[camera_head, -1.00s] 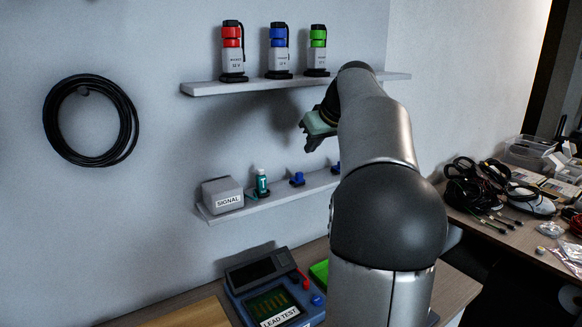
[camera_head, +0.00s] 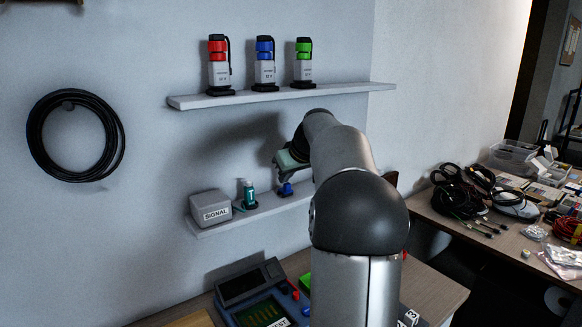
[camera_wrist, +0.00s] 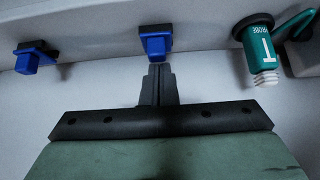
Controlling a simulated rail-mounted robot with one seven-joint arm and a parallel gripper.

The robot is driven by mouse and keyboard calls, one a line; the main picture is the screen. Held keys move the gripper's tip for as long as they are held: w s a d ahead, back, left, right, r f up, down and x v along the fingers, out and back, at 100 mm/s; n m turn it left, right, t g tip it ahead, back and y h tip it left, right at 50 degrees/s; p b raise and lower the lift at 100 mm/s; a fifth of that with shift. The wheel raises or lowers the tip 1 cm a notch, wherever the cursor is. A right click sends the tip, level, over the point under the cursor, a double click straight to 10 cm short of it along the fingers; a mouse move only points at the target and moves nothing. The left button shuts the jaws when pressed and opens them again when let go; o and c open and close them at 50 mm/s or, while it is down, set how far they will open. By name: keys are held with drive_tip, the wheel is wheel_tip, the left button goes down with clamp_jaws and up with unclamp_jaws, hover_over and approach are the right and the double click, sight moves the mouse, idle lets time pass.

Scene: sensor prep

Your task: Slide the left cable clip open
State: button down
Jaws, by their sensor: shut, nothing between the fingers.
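The left cable clip (camera_head: 286,190) is a small blue block on a black base on the lower shelf, right of the teal probe. In the wrist view, which is upside down, it is the blue clip (camera_wrist: 155,46) at top centre. My gripper (camera_head: 281,171) is close by it at shelf height. The wrist view shows its closed fingers (camera_wrist: 158,70) empty, with tips right at the clip's near edge; I cannot tell if they touch. A second blue clip (camera_wrist: 36,56) is at the wrist view's left; my arm hides it in the head view.
The teal probe (camera_head: 249,196) stands beside the left clip, with the grey SIGNAL box (camera_head: 211,208) further left on the lower shelf (camera_head: 232,222). The upper shelf (camera_head: 190,101) holds red, blue and green-topped devices. A lead tester (camera_head: 262,290) lies on the bench below.

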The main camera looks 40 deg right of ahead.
sight(289, 187)
drive_tip(key=shift+w+f, duration=0.15)
drive_tip(key=shift+f, duration=0.05)
drive_tip(key=shift+s+f+b, duration=0.1)
drive_tip(key=shift+s+b, duration=0.15)
drive_tip(key=shift+b, duration=0.05)
drive_tip(key=shift+s+a+f+b, duration=0.1)
drive_tip(key=shift+s+b, duration=0.85)
drive_tip(key=shift+s, duration=0.55)
drive_tip(key=shift+r, duration=0.2)
